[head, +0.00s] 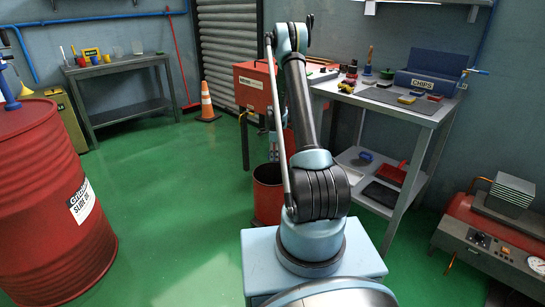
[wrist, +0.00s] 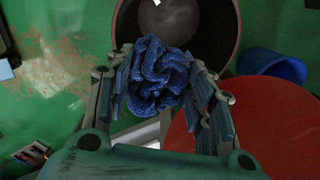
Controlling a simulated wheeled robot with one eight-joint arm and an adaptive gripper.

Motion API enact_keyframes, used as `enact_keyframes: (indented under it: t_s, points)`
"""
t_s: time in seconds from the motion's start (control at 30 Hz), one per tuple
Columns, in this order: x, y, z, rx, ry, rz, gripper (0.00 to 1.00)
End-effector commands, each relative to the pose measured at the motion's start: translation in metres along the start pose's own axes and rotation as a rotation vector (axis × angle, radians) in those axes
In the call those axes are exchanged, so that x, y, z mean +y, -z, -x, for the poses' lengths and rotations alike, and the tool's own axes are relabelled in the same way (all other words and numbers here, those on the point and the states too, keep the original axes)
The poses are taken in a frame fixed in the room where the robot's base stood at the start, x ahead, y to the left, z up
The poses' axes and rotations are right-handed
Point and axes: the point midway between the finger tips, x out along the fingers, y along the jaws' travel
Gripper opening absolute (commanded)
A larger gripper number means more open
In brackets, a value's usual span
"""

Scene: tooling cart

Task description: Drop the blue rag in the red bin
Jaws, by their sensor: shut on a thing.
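My gripper (wrist: 160,85) is shut on the blue rag (wrist: 160,75), a crumpled, ribbed bundle between its two fingers in the wrist view. Behind the rag in that view is the round, dark opening of a bin (wrist: 208,28). The rag overlaps the near edge of that opening, and its height above the rim is hard to tell. In the head view the red bin (head: 267,195) stands on the floor left of my arm, partly hidden by it. The gripper and the rag are mostly hidden behind my arm there.
A blue container (wrist: 272,66) and a large red round surface (wrist: 245,135) lie right of the bin in the wrist view. In the head view, a metal cart (head: 440,110) stands right, a red drum (head: 50,200) left. Green floor is clear between drum and bin.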

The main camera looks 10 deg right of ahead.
Motion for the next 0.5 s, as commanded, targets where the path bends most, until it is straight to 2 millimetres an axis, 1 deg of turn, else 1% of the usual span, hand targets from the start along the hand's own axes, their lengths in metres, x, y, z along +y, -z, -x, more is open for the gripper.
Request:
enact_keyframes:
  t_s: [0.1,0.2,0.37,0.5]
  points:
    - [-0.010,-0.001,-0.007,0.000,0.000,-0.123,0.26]
    - [-0.014,-0.002,-0.011,0.000,0.000,-0.193,0.26]
    - [-0.017,-0.002,-0.015,0.000,0.000,-0.236,0.26]
    - [-0.017,-0.002,-0.023,0.000,0.000,-0.238,0.26]
